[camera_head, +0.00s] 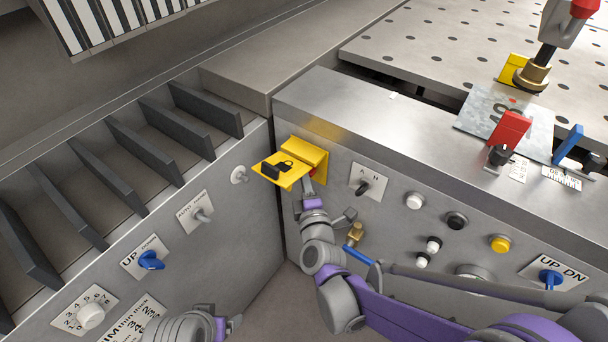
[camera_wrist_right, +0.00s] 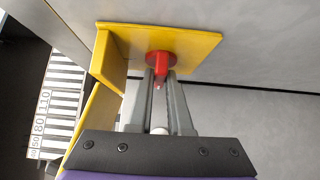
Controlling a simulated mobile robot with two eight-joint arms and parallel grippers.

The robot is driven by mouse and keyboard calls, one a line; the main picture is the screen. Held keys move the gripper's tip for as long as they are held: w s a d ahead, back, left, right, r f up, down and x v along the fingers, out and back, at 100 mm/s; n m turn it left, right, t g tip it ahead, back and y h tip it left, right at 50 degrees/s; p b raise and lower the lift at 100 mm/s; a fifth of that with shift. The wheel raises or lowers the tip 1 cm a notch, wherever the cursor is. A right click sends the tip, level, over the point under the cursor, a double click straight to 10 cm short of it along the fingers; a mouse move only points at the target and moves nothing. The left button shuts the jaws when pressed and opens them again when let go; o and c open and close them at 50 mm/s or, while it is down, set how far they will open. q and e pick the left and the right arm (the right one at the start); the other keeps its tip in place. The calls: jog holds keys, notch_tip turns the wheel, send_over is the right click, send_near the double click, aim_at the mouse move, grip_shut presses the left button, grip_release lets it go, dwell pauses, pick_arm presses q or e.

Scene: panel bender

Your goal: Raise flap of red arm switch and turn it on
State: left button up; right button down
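The yellow flap (camera_head: 284,170) of the red arm switch sticks out from the front panel, raised away from its yellow base plate (camera_head: 318,160). The red switch (camera_head: 312,171) is mostly hidden there. In the right wrist view the red switch (camera_wrist_right: 160,65) stands on the yellow plate (camera_wrist_right: 190,45), with the flap (camera_wrist_right: 107,60) at left. My right gripper (camera_wrist_right: 162,78) is at the switch, its fingers apart with the switch's tip between them; firm contact on both sides does not show. My left gripper (camera_head: 232,325) is low at the bottom edge, away from the switch, its fingers mostly hidden.
The A/H selector (camera_head: 367,186) and several buttons, such as the yellow one (camera_head: 500,244), sit right of the flap. A brass key-like part (camera_head: 354,233) is below. The left panel with a blue knob (camera_head: 151,260) meets this panel at a corner.

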dwell(0.4)
jog(key=m+t+h+b, duration=0.1)
jog(key=m+t+h, duration=0.1)
jog(key=m+h, duration=0.2)
jog(key=f+m+t+h+b, duration=0.1)
jog(key=m+h, duration=0.3)
jog(key=m, duration=0.5)
jog(key=a+m+t+h+b, duration=0.1)
jog(key=m+t+h+b, duration=0.2)
jog(key=m, duration=0.3)
jog(key=shift+w+f+m+t+h, duration=0.35)
jog(key=shift+t+h, duration=0.15)
jog(key=shift+h, duration=0.2)
jog(key=shift+m, duration=0.35)
jog(key=c, duration=0.8)
grip_release()
jog(key=shift+c, duration=0.2)
jog(key=p+v, duration=0.1)
jog(key=v, duration=0.9)
jog(key=shift+s+a+f, duration=0.2)
jog(key=shift+s+f, duration=0.05)
